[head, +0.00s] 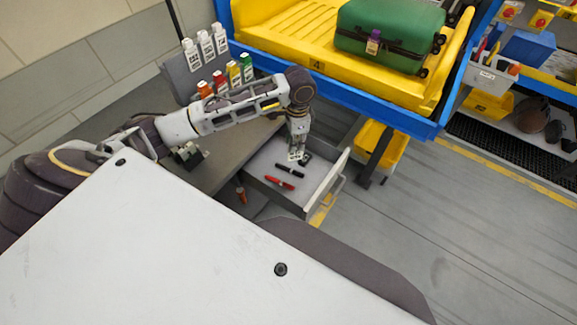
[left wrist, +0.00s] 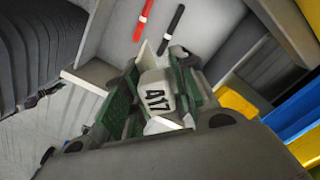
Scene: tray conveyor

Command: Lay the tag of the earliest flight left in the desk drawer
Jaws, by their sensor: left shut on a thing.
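The desk drawer (head: 326,184) is pulled open, with a red pen (head: 277,183) and a black pen (head: 289,171) lying inside. My left gripper (head: 297,155) points down over the drawer's far part. It is shut on a white tag marked A17 (left wrist: 156,98), which shows between its fingers in the left wrist view. Whether the tag touches the drawer floor I cannot tell. Several coloured tags (head: 233,74) stand in a row at the back of the desk (head: 238,148), with white labels (head: 205,45) on a board behind them. My right gripper is not in view.
A yellow tray (head: 285,33) with blue edging carries a green suitcase (head: 388,35) with a purple tag (head: 374,41), just beyond the drawer. A yellow bin (head: 388,158) stands beneath it. A dark small device (head: 188,155) sits on the desk. The floor at right is open.

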